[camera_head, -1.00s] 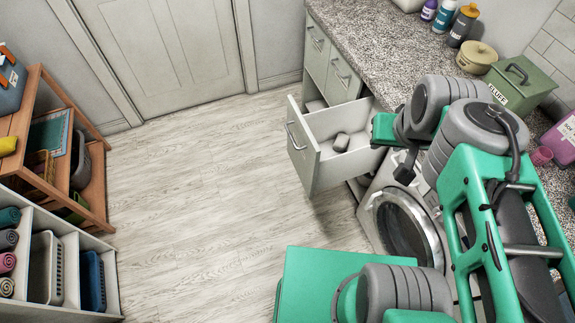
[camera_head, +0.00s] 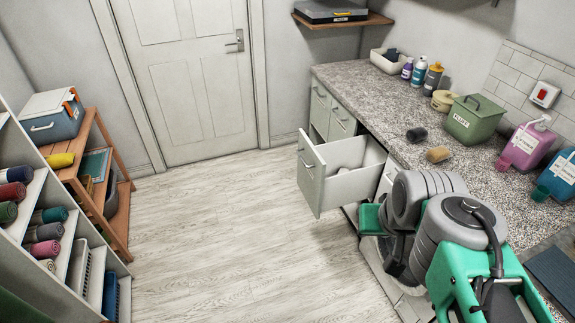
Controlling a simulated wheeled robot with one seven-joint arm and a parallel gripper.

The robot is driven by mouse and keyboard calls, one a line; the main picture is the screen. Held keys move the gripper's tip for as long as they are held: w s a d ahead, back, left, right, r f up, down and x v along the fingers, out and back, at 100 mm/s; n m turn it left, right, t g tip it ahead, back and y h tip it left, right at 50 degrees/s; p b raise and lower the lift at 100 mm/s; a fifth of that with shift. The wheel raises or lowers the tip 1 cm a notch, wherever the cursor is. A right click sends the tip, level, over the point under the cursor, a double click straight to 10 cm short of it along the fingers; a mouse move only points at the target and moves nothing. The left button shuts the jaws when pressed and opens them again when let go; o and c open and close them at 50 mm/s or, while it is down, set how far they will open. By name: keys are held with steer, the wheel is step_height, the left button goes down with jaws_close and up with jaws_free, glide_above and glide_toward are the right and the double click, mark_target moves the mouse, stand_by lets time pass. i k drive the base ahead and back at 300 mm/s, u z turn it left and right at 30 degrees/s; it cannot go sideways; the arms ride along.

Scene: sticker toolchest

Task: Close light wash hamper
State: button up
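No hamper marked for light wash can be read in view. A pale grey pull-out unit (camera_head: 311,188) stands open from the counter front, right of centre. Its front has a handle, and something pale lies inside; I cannot tell whether it is the hamper. My arm, grey and green, fills the lower right. Its dark end, where my gripper (camera_head: 397,262) seems to be, is below and right of the open unit and looks apart from it. The fingertips cannot be made out.
The speckled counter (camera_head: 395,115) holds a green bin (camera_head: 474,122), bottles and two brushes. A washing machine under it is mostly hidden by my arm. A shelf (camera_head: 62,262) with rolled towels and a wooden rack (camera_head: 105,205) stand left. The floor (camera_head: 225,235) between is clear.

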mark_target(319, 181)
steer(key=u, duration=1.2)
steer(key=i, duration=1.65)
